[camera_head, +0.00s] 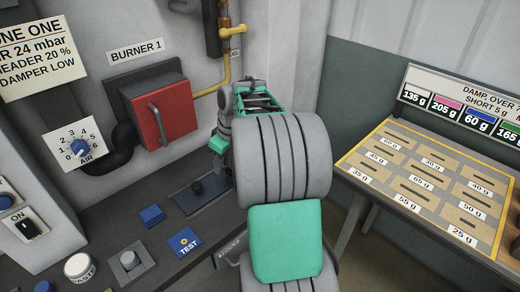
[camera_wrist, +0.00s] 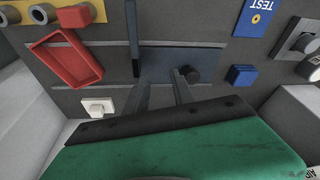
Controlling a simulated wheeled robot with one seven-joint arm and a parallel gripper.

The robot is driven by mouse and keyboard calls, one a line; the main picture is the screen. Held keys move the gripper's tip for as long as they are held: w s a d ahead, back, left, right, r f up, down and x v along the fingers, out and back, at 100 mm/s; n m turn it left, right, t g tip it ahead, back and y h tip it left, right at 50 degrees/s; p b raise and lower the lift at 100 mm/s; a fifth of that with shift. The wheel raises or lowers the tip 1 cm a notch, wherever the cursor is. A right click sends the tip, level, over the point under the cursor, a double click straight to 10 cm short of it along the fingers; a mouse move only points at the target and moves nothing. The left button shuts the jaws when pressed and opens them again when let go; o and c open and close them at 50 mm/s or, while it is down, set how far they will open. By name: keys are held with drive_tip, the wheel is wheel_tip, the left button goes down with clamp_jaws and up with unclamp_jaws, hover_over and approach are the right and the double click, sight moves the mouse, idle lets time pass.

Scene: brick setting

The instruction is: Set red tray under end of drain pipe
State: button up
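The red tray (camera_wrist: 67,60) shows in the wrist view at upper left, a shallow open tray lying tilted in the picture on the dark grey panel. My gripper (camera_wrist: 160,80) is in the wrist view to the right of the tray. Its two grey fingers are apart with nothing between them, over a blue-grey plate (camera_wrist: 210,58). In the head view my arm hides the fingers and the tray does not show. I cannot make out for certain which part is the drain pipe; short grey round ends (camera_wrist: 42,13) stand above the tray on a yellow strip.
A dark upright bar (camera_wrist: 131,38) stands between tray and fingers. A black knob (camera_wrist: 188,74) sits on the plate. A white switch (camera_wrist: 98,106) lies below the tray. A red burner door (camera_head: 165,110) and yellow pipe (camera_head: 226,68) are on the wall; a weights table (camera_head: 362,160) stands right.

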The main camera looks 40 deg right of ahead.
drive_tip(key=shift+n, duration=0.7)
drive_tip(key=d, duration=0.5)
drive_tip(key=d+p, duration=0.1)
drive_tip(key=d, duration=0.4)
drive_tip(key=s+d+f+p, duration=0.1)
drive_tip(key=d, duration=0.4)
drive_tip(key=shift+d, duration=0.2)
drive_tip(key=shift+t, duration=0.3)
drive_tip(key=x, duration=0.2)
drive_tip(key=p+x, duration=0.1)
drive_tip(key=x, duration=0.2)
drive_tip(key=p+x, duration=0.1)
drive_tip(key=x, duration=0.2)
drive_tip(key=shift+s+a, duration=0.1)
drive_tip(key=shift+s, duration=0.15)
clamp_jaws()
